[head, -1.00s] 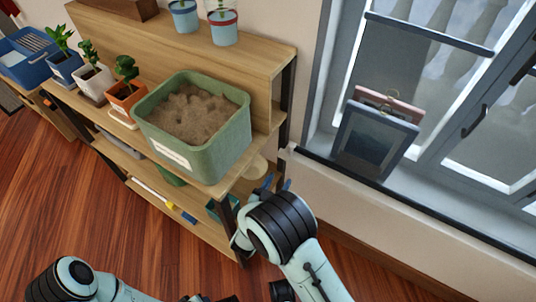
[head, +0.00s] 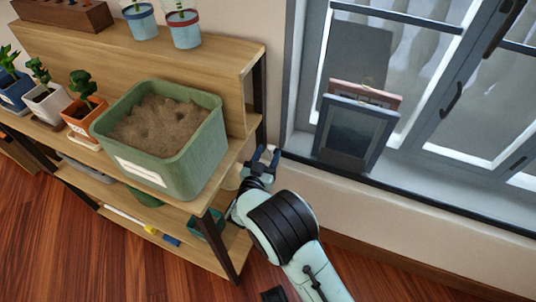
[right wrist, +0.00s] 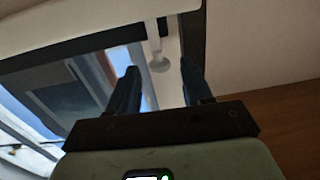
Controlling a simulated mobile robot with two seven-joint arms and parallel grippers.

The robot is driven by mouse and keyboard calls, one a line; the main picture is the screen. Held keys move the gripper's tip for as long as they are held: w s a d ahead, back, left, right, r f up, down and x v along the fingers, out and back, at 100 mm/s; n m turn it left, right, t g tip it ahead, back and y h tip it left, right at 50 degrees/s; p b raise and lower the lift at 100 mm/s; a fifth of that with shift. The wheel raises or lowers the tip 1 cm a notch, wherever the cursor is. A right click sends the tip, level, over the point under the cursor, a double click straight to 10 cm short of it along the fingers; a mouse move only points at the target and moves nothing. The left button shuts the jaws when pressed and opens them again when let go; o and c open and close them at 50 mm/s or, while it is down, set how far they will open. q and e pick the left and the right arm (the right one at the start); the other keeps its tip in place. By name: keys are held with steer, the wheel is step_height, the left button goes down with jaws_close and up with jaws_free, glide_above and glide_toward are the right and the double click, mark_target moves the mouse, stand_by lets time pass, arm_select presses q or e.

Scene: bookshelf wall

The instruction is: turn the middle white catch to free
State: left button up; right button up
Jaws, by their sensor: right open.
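My right gripper (head: 265,160) is open beside the right end of the shelf, close to the left end of the window sill. In the right wrist view its two dark fingers (right wrist: 160,70) stand apart. A small white piece with a rounded end (right wrist: 159,64) hangs down from a pale edge and appears in the gap between the fingertips. It looks like a white catch, but I cannot tell which one it is. I cannot tell whether a finger touches it. No white catch can be made out in the head view. My left gripper is not in view.
A framed picture (head: 355,135) leans by the window (head: 440,80). The wall below the sill (head: 400,225) is bare.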

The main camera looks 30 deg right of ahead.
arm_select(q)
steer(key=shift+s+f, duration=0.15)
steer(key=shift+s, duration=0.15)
arm_select(e)
steer(key=shift+w+d, duration=0.35)
